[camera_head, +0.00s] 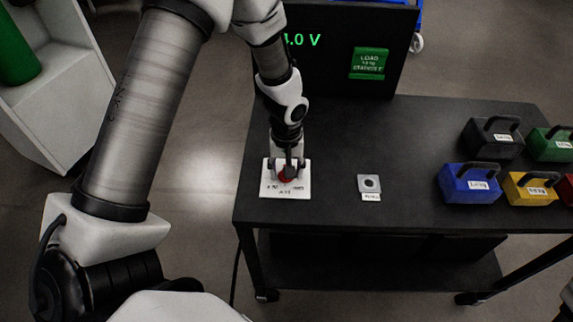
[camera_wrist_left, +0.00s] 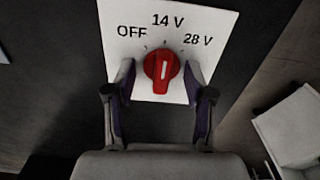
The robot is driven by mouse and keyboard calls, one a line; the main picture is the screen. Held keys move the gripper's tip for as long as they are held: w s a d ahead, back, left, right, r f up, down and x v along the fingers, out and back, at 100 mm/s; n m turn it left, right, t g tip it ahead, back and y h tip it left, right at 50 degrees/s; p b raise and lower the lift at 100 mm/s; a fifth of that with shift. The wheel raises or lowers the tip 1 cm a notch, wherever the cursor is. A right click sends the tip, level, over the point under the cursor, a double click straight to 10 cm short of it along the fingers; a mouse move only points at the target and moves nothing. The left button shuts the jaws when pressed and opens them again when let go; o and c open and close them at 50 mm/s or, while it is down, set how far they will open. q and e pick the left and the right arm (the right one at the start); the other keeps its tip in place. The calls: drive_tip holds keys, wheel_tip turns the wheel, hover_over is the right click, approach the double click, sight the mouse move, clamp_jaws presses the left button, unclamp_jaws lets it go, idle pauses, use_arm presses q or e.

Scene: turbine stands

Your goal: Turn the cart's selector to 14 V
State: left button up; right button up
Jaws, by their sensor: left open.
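The selector is a red round knob (camera_wrist_left: 162,66) on a white plate (camera_wrist_left: 205,22) marked OFF, 14 V and 28 V. Its white pointer line stands nearly upright in the left wrist view, roughly in line with the 14 V mark. My left gripper (camera_wrist_left: 160,80) is open, with one finger on each side of the knob; small gaps seem to show. In the head view the left gripper (camera_head: 286,170) reaches down over the white plate (camera_head: 284,192) at the cart's left corner. The display (camera_head: 301,40) shows green digits ending in ".0 V", partly hidden by my arm. My right gripper is out of view.
The cart's black top (camera_head: 330,150) also carries a small grey square part (camera_head: 370,184). A green load panel (camera_head: 369,63) is on the upright board. Black (camera_head: 490,140), blue (camera_head: 468,184) and yellow (camera_head: 528,190) handled blocks, among others, stand at the right.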

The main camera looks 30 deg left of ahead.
use_arm(q)
drive_tip(key=shift+r, duration=0.15)
wheel_tip(320, 180, up, 5)
drive_tip(key=p, duration=0.4)
idle(0.4)
